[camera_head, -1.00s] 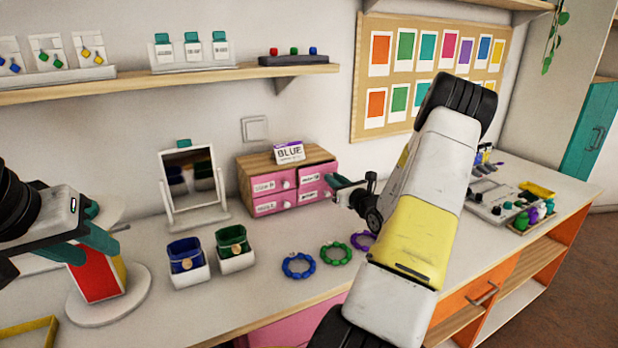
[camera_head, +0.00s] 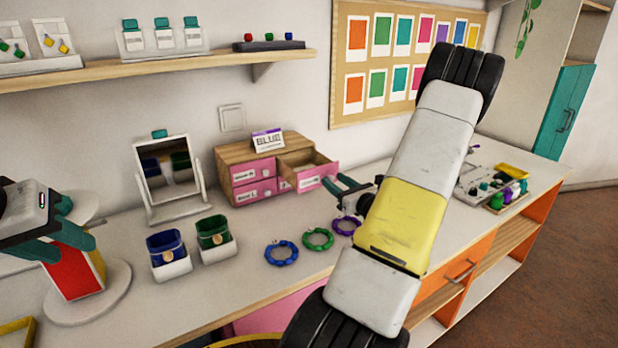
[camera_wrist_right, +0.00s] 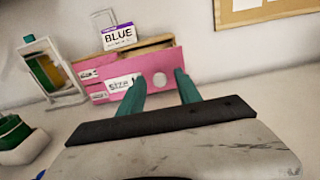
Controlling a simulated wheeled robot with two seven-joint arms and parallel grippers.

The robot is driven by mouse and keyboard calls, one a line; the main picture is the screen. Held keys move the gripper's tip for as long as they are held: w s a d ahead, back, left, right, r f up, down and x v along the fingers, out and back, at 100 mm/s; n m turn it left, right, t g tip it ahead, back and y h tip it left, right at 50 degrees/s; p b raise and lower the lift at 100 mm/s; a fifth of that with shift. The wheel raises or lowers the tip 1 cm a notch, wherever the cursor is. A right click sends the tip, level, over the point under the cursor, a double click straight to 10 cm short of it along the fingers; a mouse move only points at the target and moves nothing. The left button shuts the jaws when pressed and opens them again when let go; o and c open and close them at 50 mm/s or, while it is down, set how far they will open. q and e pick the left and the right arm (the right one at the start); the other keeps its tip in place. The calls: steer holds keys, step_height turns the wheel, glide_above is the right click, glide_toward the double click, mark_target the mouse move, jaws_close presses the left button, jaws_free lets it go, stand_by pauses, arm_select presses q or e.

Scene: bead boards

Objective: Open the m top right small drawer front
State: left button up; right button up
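The small pink-fronted drawer cabinet (camera_head: 232,155) stands on the counter against the wall. Its top right drawer (camera_head: 316,177) is pulled out, with its wooden inside showing. In the right wrist view the drawer's pink front (camera_wrist_right: 112,68) carries a label and a round white knob (camera_wrist_right: 160,80). My right gripper (camera_head: 338,187) is just in front of this drawer. Its fingers (camera_wrist_right: 160,88) are apart with the knob seen between them, and I see no contact. My left gripper (camera_head: 75,250) is far left, fingers apart, near a red and yellow block on a round white stand.
A BLUE card (camera_head: 268,142) stands on the cabinet. A mirror (camera_head: 168,170) is to its left. Blue and green cups (camera_head: 167,245) in white holders and several bead rings (camera_head: 281,253) are on the counter in front. A shelf (camera_head: 150,68) runs above.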

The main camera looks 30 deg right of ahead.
steer(key=s, duration=0.7)
steer(key=shift+s+d, duration=0.25)
steer(key=shift+s, duration=0.1)
stand_by(0.4)
